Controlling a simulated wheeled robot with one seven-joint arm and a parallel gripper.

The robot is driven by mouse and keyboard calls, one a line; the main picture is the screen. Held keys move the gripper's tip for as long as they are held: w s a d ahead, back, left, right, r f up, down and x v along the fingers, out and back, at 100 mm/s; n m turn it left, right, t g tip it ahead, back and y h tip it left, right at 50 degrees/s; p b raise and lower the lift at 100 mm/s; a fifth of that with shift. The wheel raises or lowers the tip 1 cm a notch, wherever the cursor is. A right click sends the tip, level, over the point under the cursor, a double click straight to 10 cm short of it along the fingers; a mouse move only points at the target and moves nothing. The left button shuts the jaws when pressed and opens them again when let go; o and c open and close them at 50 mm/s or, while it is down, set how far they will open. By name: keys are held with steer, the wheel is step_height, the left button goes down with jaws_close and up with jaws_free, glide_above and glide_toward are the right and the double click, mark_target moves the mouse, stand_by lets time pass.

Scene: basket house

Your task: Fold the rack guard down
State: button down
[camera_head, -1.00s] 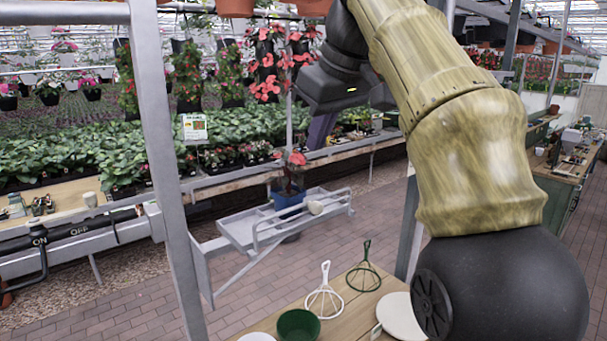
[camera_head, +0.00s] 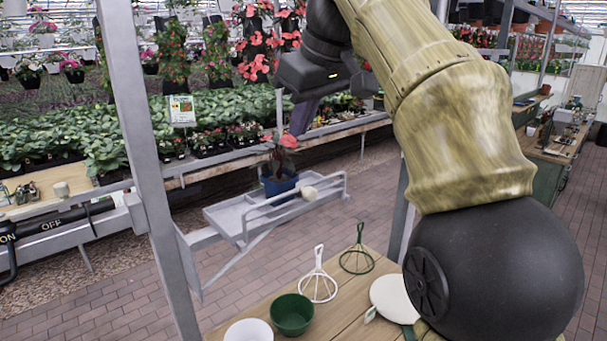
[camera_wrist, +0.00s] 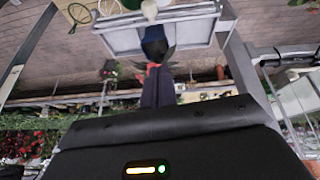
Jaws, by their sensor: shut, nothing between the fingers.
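The grey metal rack (camera_head: 222,213) is a shallow tray on a bracket, left of centre in the head view. Its guard, a tubular rail (camera_head: 320,186), stands up along the near side. A blue pot with a red-flowered plant (camera_head: 279,183) is on the rack behind the rail, and a small pale round object (camera_head: 309,194) shows at the rail. My gripper (camera_head: 302,120) is shut and empty, above and behind the rack, apart from the guard. In the wrist view its purple fingers (camera_wrist: 158,88) point toward the blue pot (camera_wrist: 153,48); the rack tray (camera_wrist: 120,40) is around it.
A wooden table (camera_head: 345,300) in front holds a green bowl (camera_head: 292,314), a white bowl (camera_head: 249,331), white and green wire hoops, and a pale plate (camera_head: 393,299). A grey post (camera_head: 150,170) stands left of the rack. Plant benches lie behind. Brick floor is open below.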

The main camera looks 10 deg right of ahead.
glide_above(305, 189)
steer(key=w+a, duration=0.2)
steer(key=w, duration=0.1)
step_height(305, 189, down, 6)
steer(key=shift+s+d+f, duration=0.75)
steer(key=shift+s+f, duration=0.2)
steer(key=shift+s, duration=0.05)
steer(key=shift+s+d+f, duration=0.2)
steer(key=shift+f, duration=0.3)
steer(key=shift+d, duration=0.1)
steer(key=shift+w, duration=0.1)
